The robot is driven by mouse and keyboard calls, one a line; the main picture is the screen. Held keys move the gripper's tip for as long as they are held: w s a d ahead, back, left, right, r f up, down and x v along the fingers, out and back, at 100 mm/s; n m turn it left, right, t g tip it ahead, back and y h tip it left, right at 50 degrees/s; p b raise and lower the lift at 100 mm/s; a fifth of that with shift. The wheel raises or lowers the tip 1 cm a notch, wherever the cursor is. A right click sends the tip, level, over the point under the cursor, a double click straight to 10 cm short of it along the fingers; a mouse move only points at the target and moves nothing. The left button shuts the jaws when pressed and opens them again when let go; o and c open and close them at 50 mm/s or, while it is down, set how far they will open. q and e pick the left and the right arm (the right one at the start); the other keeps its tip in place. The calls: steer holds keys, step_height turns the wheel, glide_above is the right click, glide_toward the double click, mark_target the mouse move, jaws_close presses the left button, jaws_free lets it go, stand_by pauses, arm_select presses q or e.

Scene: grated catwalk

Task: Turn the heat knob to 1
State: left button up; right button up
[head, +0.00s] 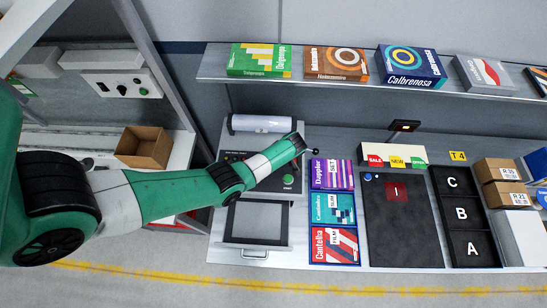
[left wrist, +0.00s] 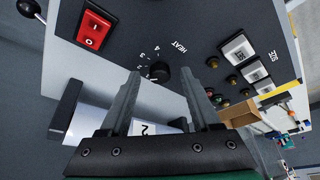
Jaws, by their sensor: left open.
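The black heat knob (left wrist: 160,73) is on the machine's dark panel in the left wrist view, beside the word HEAT and an arc of numbers. I cannot read which number it points to. My left gripper (left wrist: 158,76) is open, and the knob appears between its two fingertips. I cannot tell whether either finger touches it. In the head view my left arm reaches across the machine (head: 292,216) from the left and hides the knob and most of the panel. My right gripper is in neither view.
A red rocker switch (left wrist: 95,29), a black ball-ended lever (left wrist: 28,8) and SIZE buttons (left wrist: 238,48) surround the knob. A white roll (head: 262,124) sits at the machine's back. Colored boxes (head: 332,208) and a dark mat (head: 402,225) are to its right.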

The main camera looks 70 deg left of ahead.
arm_select(q)
jaws_close()
